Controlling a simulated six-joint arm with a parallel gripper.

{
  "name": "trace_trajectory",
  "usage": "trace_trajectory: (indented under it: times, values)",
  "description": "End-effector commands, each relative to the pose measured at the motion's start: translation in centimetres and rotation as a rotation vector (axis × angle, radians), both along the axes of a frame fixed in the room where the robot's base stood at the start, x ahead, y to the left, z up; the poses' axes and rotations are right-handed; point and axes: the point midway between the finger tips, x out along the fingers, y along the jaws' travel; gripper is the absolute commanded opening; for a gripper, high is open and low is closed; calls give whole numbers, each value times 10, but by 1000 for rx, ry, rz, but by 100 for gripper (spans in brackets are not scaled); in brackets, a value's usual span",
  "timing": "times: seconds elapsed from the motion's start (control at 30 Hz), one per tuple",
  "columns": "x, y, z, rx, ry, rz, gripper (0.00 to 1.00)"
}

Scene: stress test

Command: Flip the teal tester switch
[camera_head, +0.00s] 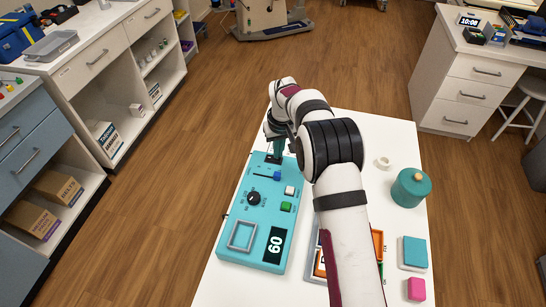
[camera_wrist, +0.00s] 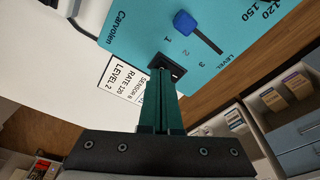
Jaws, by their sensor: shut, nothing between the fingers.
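The teal tester (camera_head: 228,215) lies flat on the white table, its far end under my gripper (camera_head: 275,153). In the wrist view the tester's panel (camera_wrist: 130,25) fills the top. A black switch in a black frame (camera_wrist: 176,68) sits at its near edge there. My gripper (camera_wrist: 158,78) is shut and empty, with its green fingertips right at the switch and covering part of it. I cannot tell whether they touch it or which way the switch is tipped. A blue slider knob (camera_head: 278,175) sits close by, apart from the fingers; it also shows in the wrist view (camera_wrist: 184,22).
The tester also carries a black dial (camera_head: 253,198), a white button (camera_head: 290,190), a green button (camera_head: 286,207) and a display reading 60 (camera_head: 275,244). A printed card (camera_wrist: 118,78) lies beside it. A teal canister (camera_head: 410,188) and blocks stand right of my arm.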

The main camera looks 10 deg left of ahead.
Motion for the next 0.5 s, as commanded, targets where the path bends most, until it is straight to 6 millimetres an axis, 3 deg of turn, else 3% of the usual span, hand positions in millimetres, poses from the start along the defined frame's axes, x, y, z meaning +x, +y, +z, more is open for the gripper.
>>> trace_trajectory:
  times: [0.5]
  values:
    - [0, 0, -8, 0, 0, 0, 0]
